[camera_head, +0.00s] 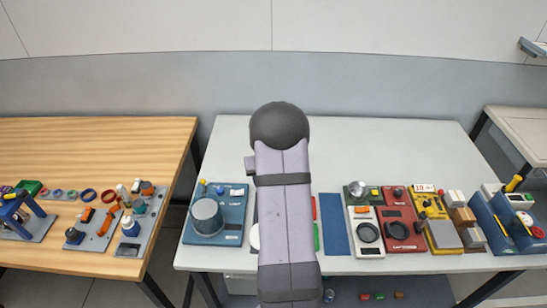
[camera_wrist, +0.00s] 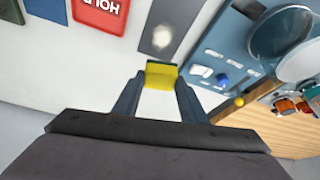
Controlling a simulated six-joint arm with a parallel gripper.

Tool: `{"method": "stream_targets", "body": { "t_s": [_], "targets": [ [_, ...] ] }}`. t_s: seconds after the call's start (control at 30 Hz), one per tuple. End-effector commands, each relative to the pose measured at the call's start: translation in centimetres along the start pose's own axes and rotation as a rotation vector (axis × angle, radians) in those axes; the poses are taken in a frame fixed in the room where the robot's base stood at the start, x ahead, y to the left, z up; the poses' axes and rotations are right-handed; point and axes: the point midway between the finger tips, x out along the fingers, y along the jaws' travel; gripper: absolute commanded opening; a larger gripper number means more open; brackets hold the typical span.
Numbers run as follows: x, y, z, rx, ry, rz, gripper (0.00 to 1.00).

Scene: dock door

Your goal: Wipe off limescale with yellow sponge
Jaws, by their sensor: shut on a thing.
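The yellow sponge (camera_wrist: 161,76) is in the wrist view, between the tips of my gripper (camera_wrist: 158,80), which is shut on it. A grey plate (camera_wrist: 169,10) lies just beyond the sponge in that view. A whitish, blurred spot on the plate, which looks like the limescale (camera_wrist: 163,37), is just ahead of the sponge. I cannot tell whether the sponge touches the plate. In the head view my arm hides the gripper, the sponge and most of the plate.
A blue board (camera_head: 230,190) with a grey pot (camera_head: 207,217) stands left of my arm. Right of it are a blue mat (camera_head: 335,238) and several panels, including a red one (camera_head: 397,195). A red card (camera_wrist: 105,14) shows in the wrist view. The white table's back (camera_head: 390,140) is clear.

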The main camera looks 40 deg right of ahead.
Motion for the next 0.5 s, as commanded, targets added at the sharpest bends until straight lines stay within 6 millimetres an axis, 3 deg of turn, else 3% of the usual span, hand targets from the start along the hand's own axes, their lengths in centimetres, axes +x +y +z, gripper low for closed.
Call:
{"method": "stream_targets", "body": {
  "t_s": [0.03, 0.17, 0.5],
  "targets": [
    [1.0, 0.4, 0.9, 0.029, -0.005, 0.012, 0.2],
    [1.5, 0.8, 0.5, 0.08, 0.003, 0.034, 0.2],
    [1.8, 0.9, -1.6, 0.199, 0.002, 0.082, 0.2]
  ]
}}
